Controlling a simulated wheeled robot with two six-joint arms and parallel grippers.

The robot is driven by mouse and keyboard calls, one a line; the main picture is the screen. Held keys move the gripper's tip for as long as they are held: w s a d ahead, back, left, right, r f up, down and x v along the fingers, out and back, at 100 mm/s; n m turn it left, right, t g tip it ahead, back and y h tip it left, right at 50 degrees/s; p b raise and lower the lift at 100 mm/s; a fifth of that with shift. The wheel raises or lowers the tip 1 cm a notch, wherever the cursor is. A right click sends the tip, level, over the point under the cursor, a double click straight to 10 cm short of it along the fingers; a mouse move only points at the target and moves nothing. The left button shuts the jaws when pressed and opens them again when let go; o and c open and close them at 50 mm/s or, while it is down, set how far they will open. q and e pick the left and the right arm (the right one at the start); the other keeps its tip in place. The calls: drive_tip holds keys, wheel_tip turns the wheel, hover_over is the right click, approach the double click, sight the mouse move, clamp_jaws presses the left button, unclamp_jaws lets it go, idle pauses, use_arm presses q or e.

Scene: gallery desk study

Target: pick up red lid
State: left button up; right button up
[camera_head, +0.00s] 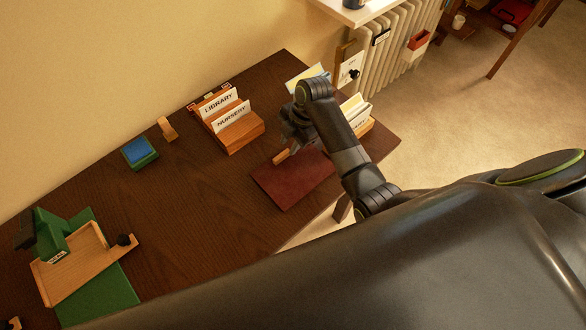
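A flat dark red panel (292,186) lies on the right part of the brown desk. It is the only large red thing on the desk, but I cannot tell for sure that it is the red lid. A small wooden bar (281,157) shows at its far left edge. My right gripper (293,141) points down just above the far edge of the panel, and my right forearm hides part of the panel's right side. Its fingers are dark and small, so I cannot tell whether they are open or shut. My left gripper is not in view.
Wooden card holders with cards reading LIBRARY and NURSERY (238,133) stand left of my gripper. More cards (355,108) stand behind my arm. A blue-topped green block (139,152) and a wooden tray on green (75,262) are farther left. The desk's middle (185,220) is clear.

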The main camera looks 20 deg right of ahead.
sight(283, 154)
drive_tip(key=shift+p+x, duration=0.45)
drive_tip(key=shift+x, duration=2.1)
drive_tip(key=shift+a, duration=0.1)
drive_tip(key=shift+r, duration=0.1)
clamp_jaws()
